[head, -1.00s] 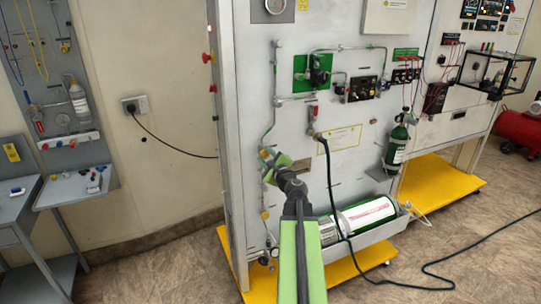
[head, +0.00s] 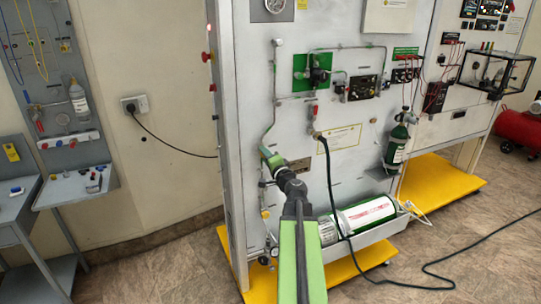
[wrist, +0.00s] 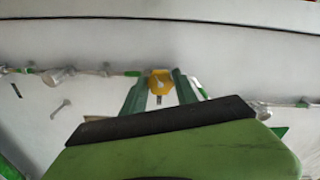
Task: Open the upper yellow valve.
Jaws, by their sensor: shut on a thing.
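The upper yellow valve (wrist: 160,82) shows in the wrist view between my two green fingers, on the thin pipe along the pale panel. My gripper (wrist: 161,88) is shut on it, one finger on each side. In the head view my gripper (head: 270,158) is at the panel's left part, at the vertical pipe, and hides the upper valve there. A lower yellow valve (head: 265,214) is on the same pipe line below my gripper. How far the upper valve is turned cannot be told.
The pale trainer panel (head: 257,60) stands directly before my arm on a yellow base (head: 345,268). A green and white cylinder (head: 367,214) lies in a tray to the right of my arm. A black hose (head: 333,190) hangs nearby and runs over the floor.

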